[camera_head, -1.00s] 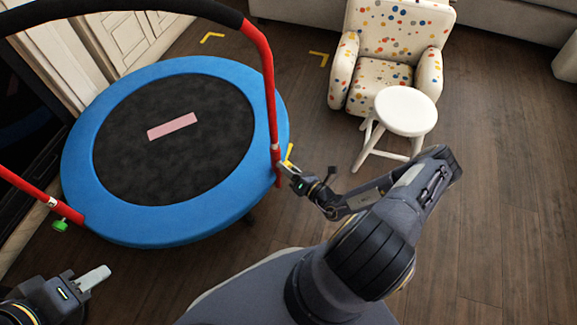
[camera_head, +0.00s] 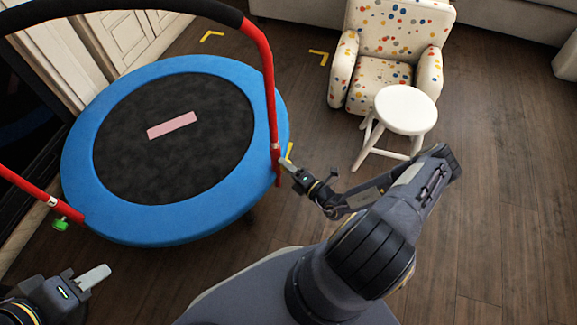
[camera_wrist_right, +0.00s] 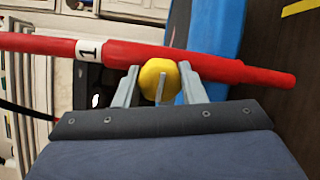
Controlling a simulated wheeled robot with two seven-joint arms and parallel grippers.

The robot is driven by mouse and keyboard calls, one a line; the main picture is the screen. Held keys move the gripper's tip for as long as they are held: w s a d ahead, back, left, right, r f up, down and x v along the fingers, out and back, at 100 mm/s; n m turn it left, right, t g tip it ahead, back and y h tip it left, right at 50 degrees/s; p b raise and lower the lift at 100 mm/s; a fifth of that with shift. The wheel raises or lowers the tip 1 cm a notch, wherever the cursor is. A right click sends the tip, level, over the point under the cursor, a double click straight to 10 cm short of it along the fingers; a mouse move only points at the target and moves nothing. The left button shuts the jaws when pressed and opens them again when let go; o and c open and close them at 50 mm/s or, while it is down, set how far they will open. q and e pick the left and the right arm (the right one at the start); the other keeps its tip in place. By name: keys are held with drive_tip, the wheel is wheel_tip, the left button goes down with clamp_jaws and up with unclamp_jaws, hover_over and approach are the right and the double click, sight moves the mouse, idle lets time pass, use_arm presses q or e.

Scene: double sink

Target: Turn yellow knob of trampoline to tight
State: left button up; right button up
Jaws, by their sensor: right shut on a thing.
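The trampoline (camera_head: 85,130) has a blue rim, a dark mat and a red handle frame with a black padded bar. In the right wrist view, the yellow knob (camera_wrist_right: 159,72) sits on the red tube (camera_wrist_right: 130,53), right of a white band marked 1. My right gripper (camera_wrist_right: 160,88) has a finger on each side of the knob and is shut on it. In the head view my right gripper (camera_head: 284,163) is at the right red post (camera_head: 270,100); the knob cannot be clearly made out there. My left gripper (camera_head: 95,277) is at the lower left, away from the trampoline; its opening is unclear.
A green knob (camera_head: 61,225) is on the left red post's lower end. A white stool (camera_head: 406,110) and a spotted armchair (camera_head: 395,40) stand to the right. Yellow corner marks (camera_head: 319,56) lie on the floor.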

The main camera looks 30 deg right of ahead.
drive_tip(key=shift+r, duration=0.1)
drive_tip(key=o, duration=1)
drive_tip(key=shift+s, duration=0.1)
drive_tip(key=p+v, duration=0.1)
drive_tip(key=v, duration=0.6)
drive_tip(key=shift+s+p, duration=0.35)
drive_tip(key=shift+p, duration=0.05)
drive_tip(key=shift+d+r, duration=0.1)
